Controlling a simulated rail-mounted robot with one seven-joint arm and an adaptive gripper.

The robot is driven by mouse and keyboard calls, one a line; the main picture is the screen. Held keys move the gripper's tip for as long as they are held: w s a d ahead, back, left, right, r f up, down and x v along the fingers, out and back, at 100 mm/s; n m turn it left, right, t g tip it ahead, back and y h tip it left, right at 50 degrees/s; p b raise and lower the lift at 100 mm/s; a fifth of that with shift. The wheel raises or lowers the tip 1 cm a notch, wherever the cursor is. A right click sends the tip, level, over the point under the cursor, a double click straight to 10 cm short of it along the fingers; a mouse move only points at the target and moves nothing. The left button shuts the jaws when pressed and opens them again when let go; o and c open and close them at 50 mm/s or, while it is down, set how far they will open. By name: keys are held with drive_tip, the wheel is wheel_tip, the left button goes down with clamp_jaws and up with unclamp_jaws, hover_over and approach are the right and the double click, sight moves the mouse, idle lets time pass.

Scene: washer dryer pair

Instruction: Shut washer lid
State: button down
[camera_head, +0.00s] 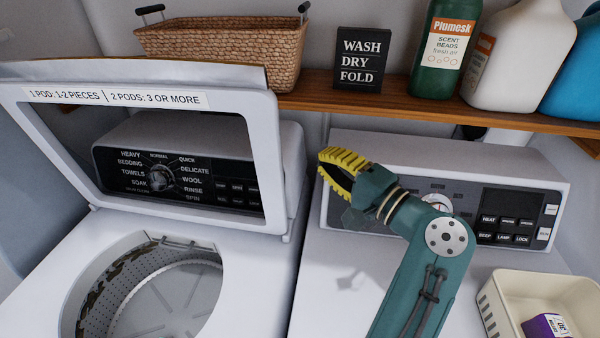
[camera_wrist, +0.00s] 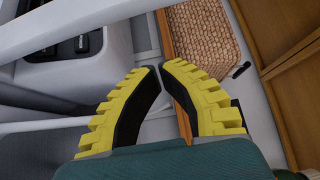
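The washer lid (camera_head: 262,150) stands open and nearly upright at the left, a white frame around a large window. A label strip runs along its upper edge. The washer's open top (camera_head: 60,255) shows the metal drum (camera_head: 165,300) inside. My gripper (camera_head: 323,160) has yellow ribbed fingers and is to the right of the lid, apart from it, above the dryer. In the wrist view the two fingertips (camera_wrist: 160,66) meet or nearly meet with nothing held between them. White bars of the lid frame (camera_wrist: 85,28) show at the left there.
A shelf (camera_head: 410,98) behind holds a wicker basket (camera_head: 225,45), a black sign (camera_head: 360,60) and several bottles. The dryer's control panel (camera_head: 515,205) is right of my gripper. A cream bin (camera_head: 490,310) sits on the dryer at lower right.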

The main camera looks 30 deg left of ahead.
drive_tip(key=f+b+x, duration=0.1)
drive_tip(key=x, duration=0.9)
drive_tip(key=shift+s+d+r+b, duration=0.15)
drive_tip(key=shift+s+d, duration=0.15)
drive_tip(key=shift+s, duration=0.3)
drive_tip(key=shift+s+d+r+b, duration=0.15)
drive_tip(key=shift+s+d, duration=0.15)
drive_tip(key=shift+s, duration=0.3)
drive_tip(key=shift+s+d+r+b, duration=0.15)
drive_tip(key=shift+s+d, duration=0.15)
drive_tip(key=shift+s, duration=0.25)
